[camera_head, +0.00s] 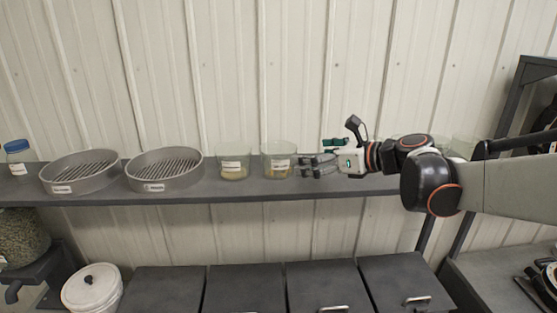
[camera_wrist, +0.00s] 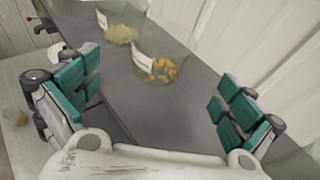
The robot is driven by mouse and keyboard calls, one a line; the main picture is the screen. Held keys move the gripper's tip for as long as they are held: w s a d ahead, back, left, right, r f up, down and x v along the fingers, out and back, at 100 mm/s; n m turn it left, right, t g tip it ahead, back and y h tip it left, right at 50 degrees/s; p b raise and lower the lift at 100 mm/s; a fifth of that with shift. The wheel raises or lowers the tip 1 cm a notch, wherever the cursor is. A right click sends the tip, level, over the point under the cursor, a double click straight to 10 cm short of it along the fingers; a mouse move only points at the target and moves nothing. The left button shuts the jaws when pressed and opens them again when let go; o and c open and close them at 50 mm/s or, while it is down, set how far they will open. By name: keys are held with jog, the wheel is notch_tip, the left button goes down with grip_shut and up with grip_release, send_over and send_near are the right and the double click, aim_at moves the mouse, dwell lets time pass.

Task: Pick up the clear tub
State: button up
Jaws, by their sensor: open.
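Several clear tubs stand on the dark shelf (camera_head: 110,203). One clear tub (camera_head: 278,152) with a white label and orange-yellow contents stands just left of my gripper (camera_head: 309,165). In the wrist view this clear tub (camera_wrist: 163,60) lies ahead of and between my fingers, apart from them. A second clear tub (camera_head: 234,158) with pale yellow contents stands to its left; it also shows in the wrist view (camera_wrist: 119,27). My gripper, with teal pads in the wrist view (camera_wrist: 158,98), is open and empty, at about shelf height.
Two round grey sieves (camera_head: 82,174) (camera_head: 166,172) and a blue-lidded jar (camera_head: 17,158) stand on the shelf to the left. Further clear tubs (camera_head: 463,147) show partly behind my arm. A ribbed wall (camera_head: 230,70) stands behind. Dark bins (camera_head: 245,290) and a white bucket (camera_head: 92,291) are below.

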aim_at(292, 154)
jog(key=x, duration=0.7)
jog(key=shift+w+p, duration=0.15)
jog(key=shift+p, duration=0.2)
jog(key=p+x, duration=0.1)
jog(key=x, duration=0.4)
jog(key=shift+r, duration=0.1)
jog(key=c, duration=0.9)
